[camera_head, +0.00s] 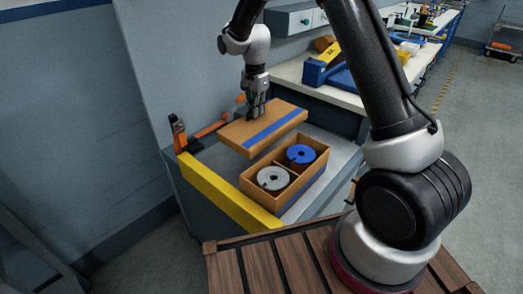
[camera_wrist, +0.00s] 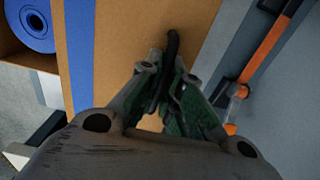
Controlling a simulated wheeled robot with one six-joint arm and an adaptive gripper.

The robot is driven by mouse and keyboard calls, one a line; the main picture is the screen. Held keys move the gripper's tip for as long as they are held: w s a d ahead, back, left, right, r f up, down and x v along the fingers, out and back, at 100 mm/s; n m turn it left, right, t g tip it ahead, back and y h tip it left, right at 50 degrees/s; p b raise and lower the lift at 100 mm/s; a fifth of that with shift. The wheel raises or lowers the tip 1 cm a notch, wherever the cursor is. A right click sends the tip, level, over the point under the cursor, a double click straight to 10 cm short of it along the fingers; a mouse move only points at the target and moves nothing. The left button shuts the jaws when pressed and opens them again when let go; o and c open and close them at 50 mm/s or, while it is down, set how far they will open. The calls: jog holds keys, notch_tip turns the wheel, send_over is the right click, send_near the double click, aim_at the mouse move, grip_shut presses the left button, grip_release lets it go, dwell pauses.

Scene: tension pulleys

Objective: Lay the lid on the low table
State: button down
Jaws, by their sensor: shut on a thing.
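The lid (camera_head: 249,135) is a flat tan-brown panel with a blue stripe. My gripper (camera_head: 255,113) is above it and shut on its dark handle; the handle (camera_wrist: 172,50) shows between the fingers in the wrist view. The lid hangs level, behind and slightly left of the open box. The brown box (camera_head: 248,187) stands on the low table (camera_head: 206,185) with a grey pulley (camera_head: 273,178) and a blue pulley (camera_head: 300,154) in separate compartments. The low table has a grey top and a yellow front edge. The gap under the lid is hard to judge.
An orange and black clamp-like tool (camera_head: 181,134) stands at the table's back left, with an orange bar (camera_head: 209,128) running behind the lid. A grey wall is behind. A workbench (camera_head: 343,98) with a blue and yellow item stands to the back right. A slatted wooden surface (camera_head: 290,262) lies in front.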

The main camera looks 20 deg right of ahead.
jog(key=w+f, duration=0.2)
jog(key=w, duration=0.1)
jog(key=shift+w+a+f, duration=0.1)
jog(key=shift+w+f, duration=0.15)
jog(key=shift+f, duration=2.45)
jog(key=shift+w+f, duration=0.15)
jog(key=shift+f, duration=2.4)
jog(key=c, duration=1.6)
grip_release()
jog(key=shift+f, duration=0.1)
